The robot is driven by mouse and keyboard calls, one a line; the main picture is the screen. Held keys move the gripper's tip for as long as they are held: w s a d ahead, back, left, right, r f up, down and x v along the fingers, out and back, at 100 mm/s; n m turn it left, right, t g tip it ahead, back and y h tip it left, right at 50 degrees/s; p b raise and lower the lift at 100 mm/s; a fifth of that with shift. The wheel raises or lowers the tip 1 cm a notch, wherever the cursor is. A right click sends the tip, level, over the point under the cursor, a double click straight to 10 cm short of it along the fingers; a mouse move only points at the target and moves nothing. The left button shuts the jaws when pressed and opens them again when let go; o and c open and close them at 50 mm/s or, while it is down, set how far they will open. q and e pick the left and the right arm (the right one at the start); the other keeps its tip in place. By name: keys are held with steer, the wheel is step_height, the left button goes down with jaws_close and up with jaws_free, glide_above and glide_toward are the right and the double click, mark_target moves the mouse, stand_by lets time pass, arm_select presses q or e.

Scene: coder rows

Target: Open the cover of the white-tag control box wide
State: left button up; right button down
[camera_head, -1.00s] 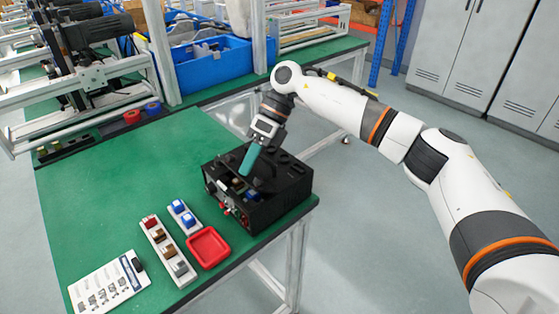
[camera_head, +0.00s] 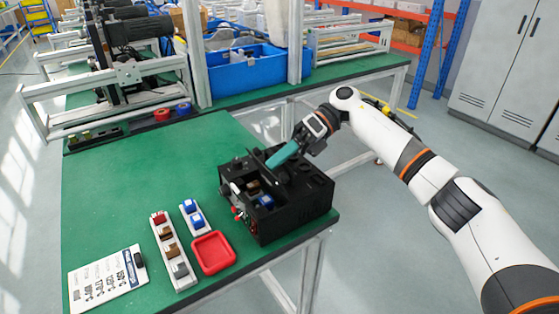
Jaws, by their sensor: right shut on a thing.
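A black control box (camera_head: 290,218) stands at the right front corner of the green table. Its front part is open, showing blue and brown parts (camera_head: 254,187) inside and red and silver bits at the front edge. A thin black cover (camera_head: 260,160) stands tilted up over the box. My left gripper is not in view.
Left of the box on the green table (camera_head: 130,190) are a red tray (camera_head: 213,253), two white strips with coloured blocks (camera_head: 173,254) (camera_head: 195,217) and a clipboard sheet (camera_head: 106,284). A blue bin (camera_head: 250,68) stands behind. The table's left middle is clear.

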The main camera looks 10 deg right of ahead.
steer(key=shift+a, duration=0.1)
steer(key=c, duration=1.4)
jaws_free()
steer(key=shift+a, duration=0.1)
